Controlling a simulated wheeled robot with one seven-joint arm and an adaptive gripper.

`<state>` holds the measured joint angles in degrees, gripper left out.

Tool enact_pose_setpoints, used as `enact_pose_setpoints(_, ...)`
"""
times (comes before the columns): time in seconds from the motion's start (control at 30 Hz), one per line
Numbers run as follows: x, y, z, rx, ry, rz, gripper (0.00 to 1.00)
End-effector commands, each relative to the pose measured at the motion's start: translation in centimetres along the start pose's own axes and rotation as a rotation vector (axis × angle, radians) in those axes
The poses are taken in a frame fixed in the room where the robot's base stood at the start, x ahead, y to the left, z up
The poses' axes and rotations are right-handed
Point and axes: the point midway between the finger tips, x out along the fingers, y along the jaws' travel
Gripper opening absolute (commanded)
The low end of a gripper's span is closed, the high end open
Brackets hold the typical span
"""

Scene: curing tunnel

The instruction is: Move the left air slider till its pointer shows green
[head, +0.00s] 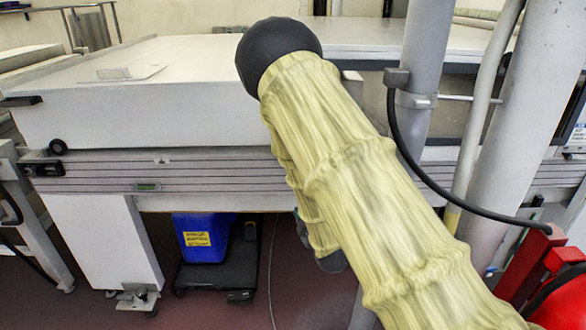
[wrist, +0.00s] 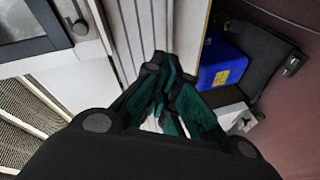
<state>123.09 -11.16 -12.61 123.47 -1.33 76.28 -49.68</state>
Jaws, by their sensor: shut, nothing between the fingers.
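A long grey grooved rail (head: 215,172) runs along the side of the white tunnel body. A black block (head: 42,168) sits at its left end, with a round black knob (head: 57,147) just above. I cannot tell for sure whether this is the left air slider. A small green-lit window (head: 147,187) is set low in the rail; no pointer can be read. In the wrist view my gripper (wrist: 162,62) is shut and empty, its green-padded fingers together over the pale rail strips (wrist: 138,35); contact cannot be told. My sleeved arm hides the rail's middle in the head view.
Grey posts (head: 424,60), a black cable and a red fixture (head: 530,262) crowd the right.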

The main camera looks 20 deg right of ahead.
Motion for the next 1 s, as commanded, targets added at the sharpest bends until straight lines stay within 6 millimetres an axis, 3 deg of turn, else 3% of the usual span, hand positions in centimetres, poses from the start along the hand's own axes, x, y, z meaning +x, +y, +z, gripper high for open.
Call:
enact_pose_setpoints(0.03, 1.1, 2.6, -1.7, -0.067, 0.047, 0.065, 0.00)
enact_pose_setpoints(0.1, 1.9, 5.7, -3.4, -0.146, 0.093, 0.138, 0.00)
enact_pose_setpoints(0.2, 2.5, 8.5, -5.3, -0.221, 0.134, 0.209, 0.00)
enact_pose_setpoints(0.3, 2.9, 9.9, -6.2, -0.257, 0.153, 0.244, 0.00)
enact_pose_setpoints(0.47, 4.0, 10.5, -6.7, -0.264, 0.158, 0.251, 0.00)
enact_pose_setpoints(1.0, 11.9, 12.3, -8.2, -0.261, 0.156, 0.249, 0.00)
